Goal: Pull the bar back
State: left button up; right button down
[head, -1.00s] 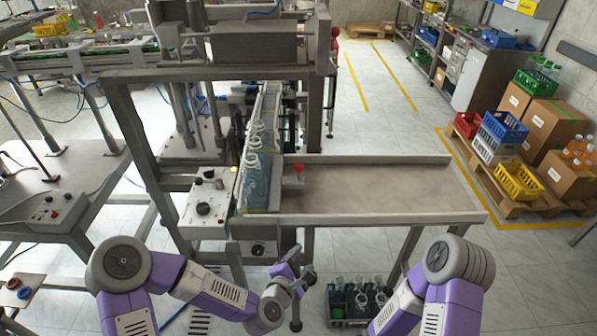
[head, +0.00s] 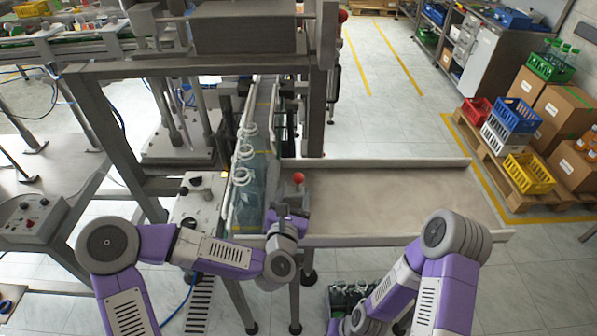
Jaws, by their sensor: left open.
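The bar (head: 288,186) with its red ball knob (head: 299,178) stands at the left end of the grey tray table (head: 400,198), right beside the row of clear bottles (head: 246,178). My left gripper (head: 298,213) is open at the near side of the bar, just below the knob in the head view. Its fingers are small and partly merge with the grey bar, so I cannot tell whether they touch it. My right arm comes in at the lower right and bends down; its gripper does not show.
A control box (head: 199,203) stands left of the bottle lane. A crate of bottles (head: 352,296) is on the floor below the table, partly behind my right arm. The tray table's surface is empty. Crates and boxes stand on a pallet (head: 525,195) at the right.

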aim_at(297, 183)
pick_arm(q)
jog(key=shift+w+d, duration=0.2)
jog(key=shift+w, duration=0.75)
jog(key=shift+w+d, duration=0.2)
jog(key=shift+w, duration=0.7)
jog(key=shift+w+d, duration=0.2)
jog(key=shift+w, duration=0.75)
grip_shut()
